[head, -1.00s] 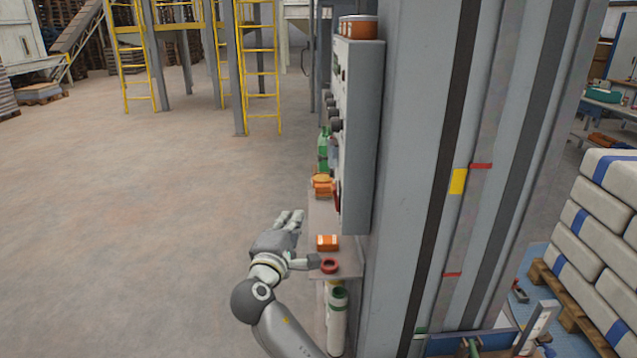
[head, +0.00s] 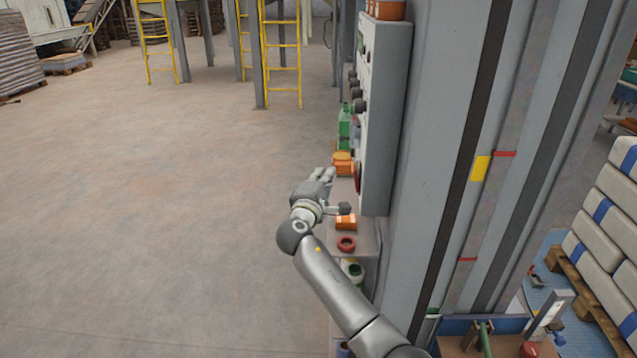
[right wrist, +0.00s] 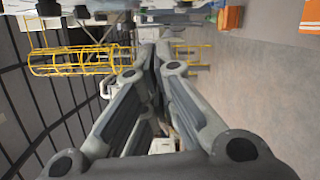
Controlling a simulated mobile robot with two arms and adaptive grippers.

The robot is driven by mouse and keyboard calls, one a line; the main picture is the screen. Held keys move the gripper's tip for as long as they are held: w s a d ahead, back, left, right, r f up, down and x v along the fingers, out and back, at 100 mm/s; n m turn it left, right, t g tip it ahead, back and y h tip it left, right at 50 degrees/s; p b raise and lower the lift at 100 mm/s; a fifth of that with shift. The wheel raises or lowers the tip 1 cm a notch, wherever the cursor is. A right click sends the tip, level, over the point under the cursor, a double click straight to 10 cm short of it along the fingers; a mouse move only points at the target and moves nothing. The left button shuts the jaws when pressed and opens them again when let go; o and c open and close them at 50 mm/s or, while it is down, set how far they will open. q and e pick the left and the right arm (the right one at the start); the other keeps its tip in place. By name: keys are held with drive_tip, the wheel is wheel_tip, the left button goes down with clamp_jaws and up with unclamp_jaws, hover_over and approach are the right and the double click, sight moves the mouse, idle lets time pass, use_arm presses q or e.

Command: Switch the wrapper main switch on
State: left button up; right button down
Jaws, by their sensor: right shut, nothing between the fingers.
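The grey control box (head: 385,120) is mounted on the large grey machine column. Its panel faces left and shows nearly edge-on, with several dark knobs (head: 358,92) along it. A dark red round part (head: 358,178) sits low on the panel's near end. It may be the main switch, but its setting cannot be read. My right gripper (head: 327,174) is shut and empty, just left of this part and apart from it in the picture. In the right wrist view its fingers (right wrist: 155,50) meet with nothing between them. My left gripper is not in view.
A shelf below the box carries a red ring (head: 346,244), orange items (head: 343,160) and a green item (head: 344,130). An orange box (head: 388,10) stands on top of the control box. Stacked white sacks (head: 610,210) stand at right. The floor at left is clear.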

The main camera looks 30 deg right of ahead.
sight(356, 179)
drive_tip(key=s+d, duration=0.1)
drive_tip(key=s+d+p, duration=0.1)
drive_tip(key=d, duration=0.1)
drive_tip(key=shift+s+r, duration=0.1)
drive_tip(key=shift+r, duration=0.25)
drive_tip(key=shift+s+d+r+m, duration=0.35)
drive_tip(key=shift+d+m, duration=0.15)
drive_tip(key=shift+m, duration=0.3)
drive_tip(key=shift+w, duration=0.15)
